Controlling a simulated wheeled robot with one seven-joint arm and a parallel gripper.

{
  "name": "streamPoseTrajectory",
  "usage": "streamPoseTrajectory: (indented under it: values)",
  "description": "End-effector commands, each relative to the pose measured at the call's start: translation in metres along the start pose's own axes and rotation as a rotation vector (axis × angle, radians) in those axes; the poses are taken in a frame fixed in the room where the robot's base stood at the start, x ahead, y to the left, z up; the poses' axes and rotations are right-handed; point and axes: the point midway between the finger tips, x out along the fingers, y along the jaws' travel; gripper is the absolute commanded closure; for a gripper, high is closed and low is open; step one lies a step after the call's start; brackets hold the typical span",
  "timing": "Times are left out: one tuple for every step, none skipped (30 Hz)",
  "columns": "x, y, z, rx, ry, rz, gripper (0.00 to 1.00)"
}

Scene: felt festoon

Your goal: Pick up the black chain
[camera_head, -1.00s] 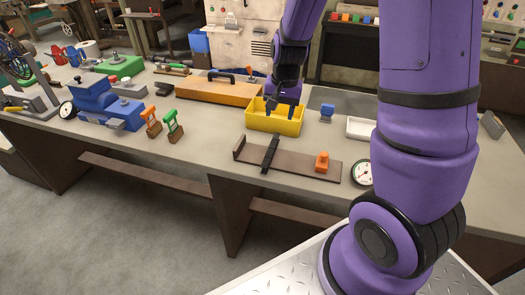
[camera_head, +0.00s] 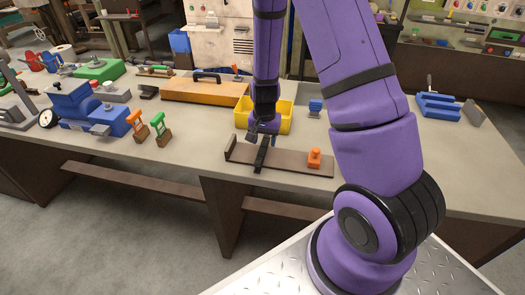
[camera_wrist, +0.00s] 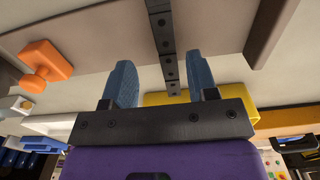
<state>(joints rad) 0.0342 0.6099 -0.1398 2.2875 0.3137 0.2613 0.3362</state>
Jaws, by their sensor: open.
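The black chain (camera_head: 262,157) is a straight dark strip lying across a brown board (camera_head: 292,162) on the bench. In the wrist view, the chain (camera_wrist: 166,35) runs from the top edge down toward the space between my fingers. My gripper (camera_head: 263,138) is above the far part of the chain, pointing down. In the wrist view, my gripper (camera_wrist: 161,75) has its two blue-grey fingers apart, with the chain showing between them. Nothing is held. My gripper hides the chain's far end in the head view.
An orange block (camera_head: 314,158) sits on the board, right of the chain. A yellow bin (camera_head: 285,115) stands just behind my gripper. An orange case (camera_head: 200,91) and a blue machine (camera_head: 88,107) are farther left. Bare bench shows left of the board.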

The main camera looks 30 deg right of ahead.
Motion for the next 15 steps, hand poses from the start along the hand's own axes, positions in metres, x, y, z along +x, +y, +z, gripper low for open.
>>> streamPoseTrajectory:
  values:
    - [0.003,-0.001,-0.001,0.0,-0.001,0.0,0.47]
    - [0.005,-0.001,-0.001,0.0,-0.001,0.001,0.47]
    - [0.009,-0.002,-0.002,0.0,-0.001,0.001,0.47]
    - [0.012,-0.003,-0.003,0.0,-0.001,0.001,0.47]
    - [0.016,-0.004,-0.004,0.0,-0.001,0.001,0.47]
    - [0.021,-0.005,-0.005,0.001,-0.002,0.001,0.47]
    - [0.025,-0.006,-0.006,0.001,-0.002,0.001,0.47]
    - [0.029,-0.007,-0.007,0.001,-0.002,0.001,0.47]
    - [0.034,-0.007,-0.008,0.002,-0.002,0.001,0.47]
    - [0.038,-0.007,-0.007,0.002,-0.002,0.001,0.47]
    - [0.041,-0.007,-0.007,0.002,-0.002,0.001,0.47]
    - [0.044,-0.007,-0.007,0.002,-0.002,0.001,0.47]
    - [0.047,-0.007,-0.007,0.002,-0.001,0.001,0.47]
    - [0.048,-0.007,-0.007,0.002,-0.001,0.001,0.47]
    - [0.05,-0.007,-0.008,0.001,0.0,0.0,0.47]
